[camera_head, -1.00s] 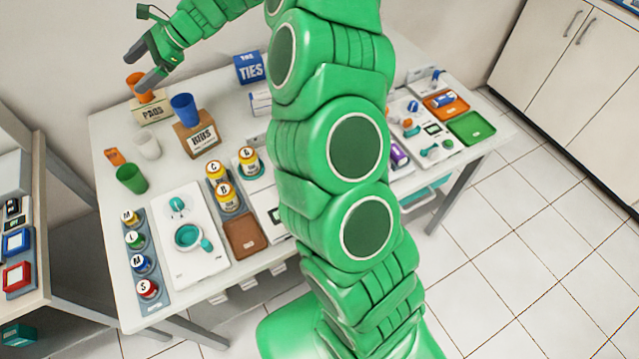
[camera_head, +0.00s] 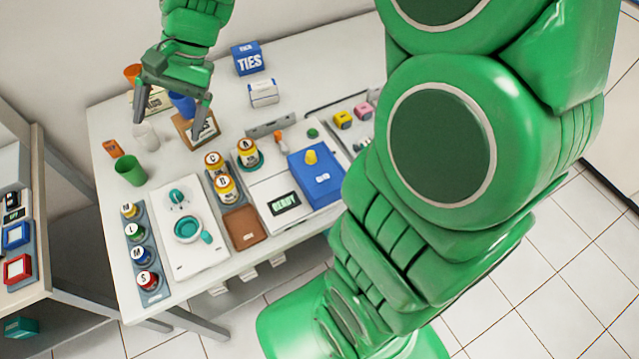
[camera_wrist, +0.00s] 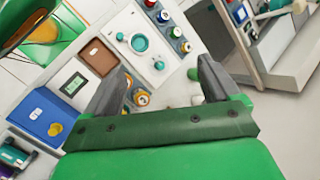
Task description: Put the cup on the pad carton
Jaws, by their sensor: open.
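An orange cup (camera_head: 132,72) stands on the pads carton (camera_head: 160,103) at the back left of the table; my gripper partly hides the carton. A blue cup (camera_head: 183,105) stands on the bibs carton (camera_head: 186,128). My gripper (camera_head: 168,122) is open and points down over this area, its fingers in front of the cartons; whether it touches the blue cup I cannot tell. A white cup (camera_head: 146,138) and a green cup (camera_head: 131,171) stand on the table in front. In the wrist view my gripper (camera_wrist: 163,75) is open with nothing held; the blue cup is not seen there.
Labelled jars (camera_head: 140,240) stand in a row at the front left, beside a white panel (camera_head: 190,255) with a teal dish. A blue ties box (camera_head: 247,60) stands at the back. A blue box (camera_head: 315,175) lies to the right. My arm hides the right side.

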